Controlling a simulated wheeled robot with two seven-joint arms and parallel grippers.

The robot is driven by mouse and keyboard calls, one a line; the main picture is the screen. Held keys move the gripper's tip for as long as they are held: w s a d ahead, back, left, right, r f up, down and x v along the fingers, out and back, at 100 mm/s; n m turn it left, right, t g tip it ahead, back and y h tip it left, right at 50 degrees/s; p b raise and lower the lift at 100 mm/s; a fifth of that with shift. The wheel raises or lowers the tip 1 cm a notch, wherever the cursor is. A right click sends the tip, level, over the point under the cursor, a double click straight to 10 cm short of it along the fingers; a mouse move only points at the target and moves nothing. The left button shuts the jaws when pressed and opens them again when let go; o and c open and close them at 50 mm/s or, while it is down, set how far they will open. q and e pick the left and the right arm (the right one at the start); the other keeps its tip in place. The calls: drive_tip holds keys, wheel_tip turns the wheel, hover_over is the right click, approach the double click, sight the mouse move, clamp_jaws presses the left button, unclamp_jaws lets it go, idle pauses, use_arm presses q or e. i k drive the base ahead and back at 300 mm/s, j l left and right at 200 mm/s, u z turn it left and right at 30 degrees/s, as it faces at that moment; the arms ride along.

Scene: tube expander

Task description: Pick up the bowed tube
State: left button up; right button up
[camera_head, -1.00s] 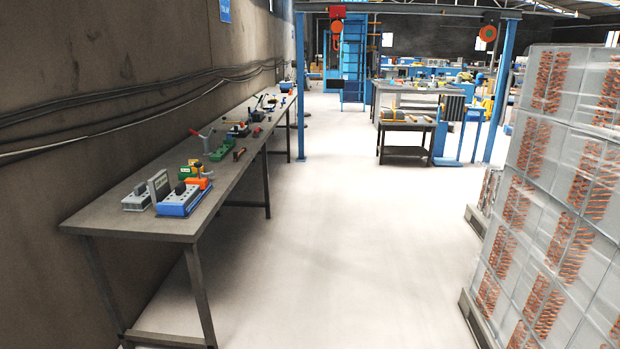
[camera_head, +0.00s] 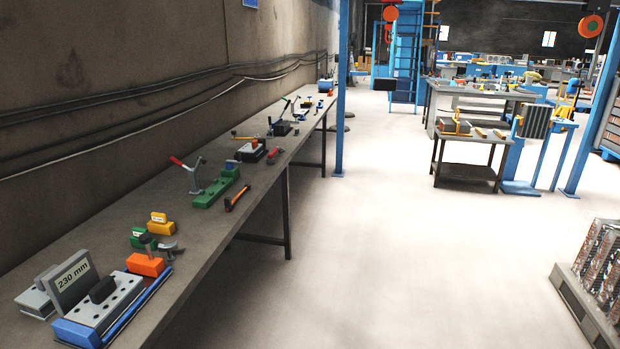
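I cannot pick out a bowed tube in the head view. A long grey workbench (camera_head: 196,243) runs along the left wall and carries several tools and fixtures. Nearest is a grey and blue block with holes (camera_head: 110,308) and an upright plate (camera_head: 75,283) marked 230 mm. A green fixture (camera_head: 215,193) and a lever tool with a red handle (camera_head: 187,170) stand farther along. A small dark table (camera_head: 466,146) with a few tools stands at the back right. Neither of my grippers is in view.
The pale floor (camera_head: 400,260) is clear between the workbench and the right side. A pallet (camera_head: 580,305) with wrapped goods (camera_head: 606,262) stands at the lower right. Blue posts (camera_head: 342,110) rise beside the workbench and at the right (camera_head: 592,120).

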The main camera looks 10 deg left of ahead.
sight(227, 203)
drive_tip(key=i+u, duration=0.25)
drive_tip(key=i, duration=0.35)
drive_tip(key=i+l+u, duration=0.25)
drive_tip(key=i, duration=0.35)
drive_tip(key=i+u, duration=0.3)
drive_tip(key=u, duration=0.2)
drive_tip(key=i+l+u, duration=0.1)
drive_tip(key=i+u, duration=0.2)
drive_tip(key=u, duration=0.15)
drive_tip(key=i+l+u, duration=0.2)
drive_tip(key=u, duration=0.3)
drive_tip(key=i+l+u, duration=0.25)
drive_tip(key=u, duration=0.25)
drive_tip(key=i+l+u, duration=0.2)
drive_tip(key=l+u, duration=0.2)
drive_tip(key=l, duration=0.15)
drive_tip(key=i, duration=0.05)
